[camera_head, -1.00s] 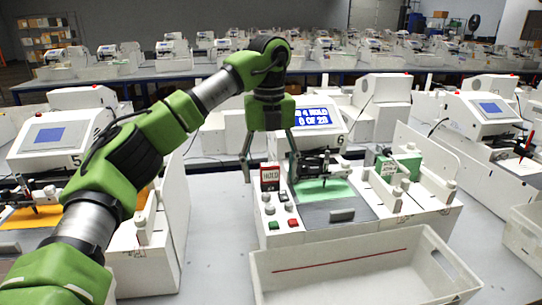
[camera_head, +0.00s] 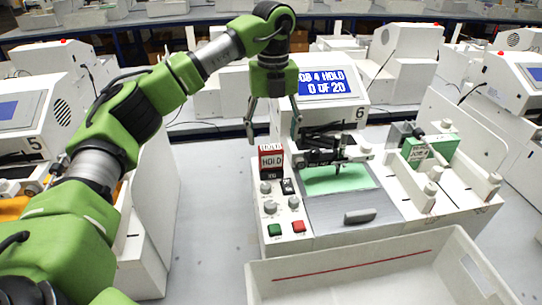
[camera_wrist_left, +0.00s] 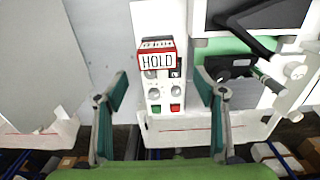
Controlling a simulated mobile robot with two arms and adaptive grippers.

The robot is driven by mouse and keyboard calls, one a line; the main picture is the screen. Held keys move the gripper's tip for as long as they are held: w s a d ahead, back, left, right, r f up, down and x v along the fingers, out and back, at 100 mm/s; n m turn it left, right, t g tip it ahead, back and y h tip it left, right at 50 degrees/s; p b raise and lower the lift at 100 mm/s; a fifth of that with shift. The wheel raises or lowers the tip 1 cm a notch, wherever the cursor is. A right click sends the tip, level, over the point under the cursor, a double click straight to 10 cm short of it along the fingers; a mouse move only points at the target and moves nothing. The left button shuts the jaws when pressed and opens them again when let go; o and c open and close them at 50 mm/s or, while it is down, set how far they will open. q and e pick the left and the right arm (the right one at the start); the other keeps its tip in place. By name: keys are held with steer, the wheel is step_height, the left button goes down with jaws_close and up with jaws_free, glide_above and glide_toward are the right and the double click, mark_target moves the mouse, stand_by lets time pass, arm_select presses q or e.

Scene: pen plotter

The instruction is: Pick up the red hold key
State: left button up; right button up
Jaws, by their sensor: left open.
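The red hold key (camera_head: 271,162) is a small red block with a white HOLD label. It stands upright at the back left of plotter 6's control panel (camera_head: 283,213), behind the knobs and buttons. My left gripper (camera_head: 272,130) is open and empty, pointing down above the key in the head view. In the left wrist view, the red hold key (camera_wrist_left: 157,60) appears between and slightly beyond the fingers of my left gripper (camera_wrist_left: 161,78), with no visible contact. My right gripper is not in view.
The plotter's black pen carriage (camera_head: 335,147) is close to the key's right, over green paper (camera_head: 338,179). A display (camera_head: 326,82) stands behind. A white bin (camera_head: 258,288) sits in front. Green (camera_head: 274,230) and red (camera_head: 298,226) buttons are nearer the panel front.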

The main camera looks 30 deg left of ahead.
mark_target(271, 147)
arm_select(q)
steer(key=shift+w+a+f, duration=0.1)
steer(key=shift+f, duration=0.5)
steer(key=shift+w+a+f, duration=0.1)
steer(key=shift+f, duration=0.7)
steer(key=shift+f+p, duration=0.25)
steer(key=shift+p, duration=0.25)
steer(key=f, duration=0.1)
steer(key=f+p, duration=0.1)
steer(key=f, duration=0.1)
steer(key=shift+w+a+f, duration=0.1)
steer(key=shift+a+f, duration=0.15)
steer(key=shift+f, duration=0.05)
steer(key=shift+f+p, duration=0.3)
steer(key=shift+f, duration=0.15)
steer(key=c, duration=1.1)
steer(key=shift+c, duration=0.2)
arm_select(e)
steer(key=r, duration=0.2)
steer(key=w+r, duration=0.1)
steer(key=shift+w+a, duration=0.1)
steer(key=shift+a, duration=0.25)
